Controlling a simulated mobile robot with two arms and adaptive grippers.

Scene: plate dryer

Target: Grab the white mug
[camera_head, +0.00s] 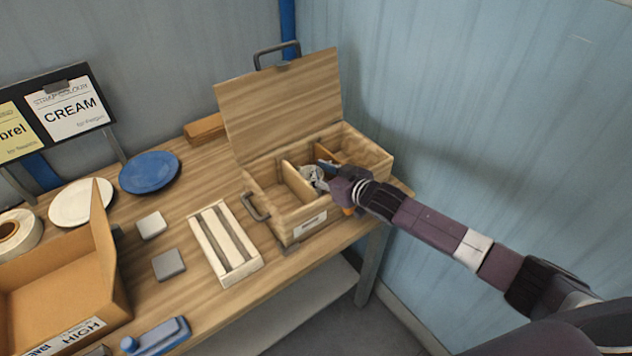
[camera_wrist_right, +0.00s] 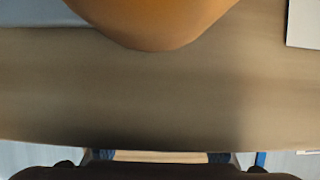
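My right gripper (camera_head: 328,172) reaches into the open wooden box (camera_head: 262,180) from the right, low over its middle compartment. No other mug shows clearly. In the right wrist view, two dark fingertips (camera_wrist_right: 160,157) stand wide apart at the bottom edge, with only a wood-coloured strip visible between them. My left gripper is out of view.
The box lid (camera_head: 282,103) stands raised behind the gripper. The wooden table holds a slatted rack (camera_head: 224,243), a blue plate (camera_head: 150,172), a white plate (camera_head: 78,203) and a cardboard box (camera_head: 60,270). A blue wall (camera_head: 480,120) is close on the right.

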